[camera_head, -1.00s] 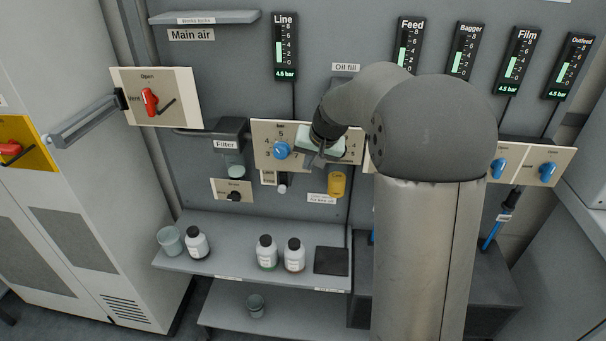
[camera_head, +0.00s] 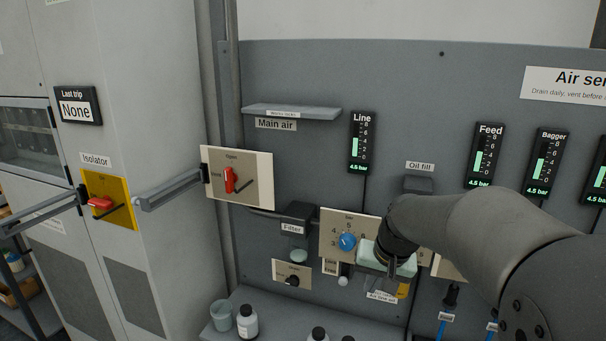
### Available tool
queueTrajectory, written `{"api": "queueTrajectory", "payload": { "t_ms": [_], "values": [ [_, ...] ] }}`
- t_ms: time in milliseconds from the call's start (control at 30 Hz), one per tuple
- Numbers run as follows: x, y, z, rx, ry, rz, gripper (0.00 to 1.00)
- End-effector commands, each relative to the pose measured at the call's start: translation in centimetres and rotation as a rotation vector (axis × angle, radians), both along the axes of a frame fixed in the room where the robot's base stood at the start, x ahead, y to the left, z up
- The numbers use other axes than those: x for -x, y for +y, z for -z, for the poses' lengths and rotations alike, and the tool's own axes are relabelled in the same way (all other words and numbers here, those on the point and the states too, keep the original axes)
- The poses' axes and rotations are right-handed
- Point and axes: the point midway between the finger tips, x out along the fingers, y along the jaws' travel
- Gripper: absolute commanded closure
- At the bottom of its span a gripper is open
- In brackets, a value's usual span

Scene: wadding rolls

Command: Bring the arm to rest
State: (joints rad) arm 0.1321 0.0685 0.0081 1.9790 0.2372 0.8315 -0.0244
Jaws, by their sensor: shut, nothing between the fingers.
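My gripper (camera_head: 391,277) is at the end of my dark grey arm, which reaches in from the lower right of the head view. It is in front of the air panel, just right of the blue regulator knob (camera_head: 347,241) on its cream plate (camera_head: 330,222). The pale green gripper body shows, but the fingers are small and partly hidden. It is shut, with nothing seen in it. Whether it touches the panel cannot be told. My arm hides part of the panel at the lower right.
The main air valve plate (camera_head: 262,180) with a red handle (camera_head: 229,180) is left of my gripper. A lockout bar (camera_head: 168,188) juts out beside it. A shelf (camera_head: 292,112) is above. A cup (camera_head: 221,316) and bottles, one white (camera_head: 247,322), stand on the lower shelf.

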Motion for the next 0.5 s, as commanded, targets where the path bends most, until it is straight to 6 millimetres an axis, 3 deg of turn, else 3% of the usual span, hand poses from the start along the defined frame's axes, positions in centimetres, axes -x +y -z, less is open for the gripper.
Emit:
{"api": "queueTrajectory", "payload": {
  "t_ms": [33, 100, 233, 300, 400, 500],
  "values": [
    [3.6, 1.2, 0.1, 0.022, 0.033, -0.041, 1.0],
    [8.4, 2.3, 0.9, 0.055, 0.082, -0.096, 1.0],
    [16.3, 3.2, 2.8, 0.113, 0.163, -0.183, 1.0],
    [19.4, 3.3, 3.7, 0.136, 0.195, -0.217, 1.0],
    [22.4, 3.3, 4.8, 0.161, 0.228, -0.25, 1.0],
    [23.7, 3.3, 5.3, 0.171, 0.241, -0.265, 1.0]
  ]
}}
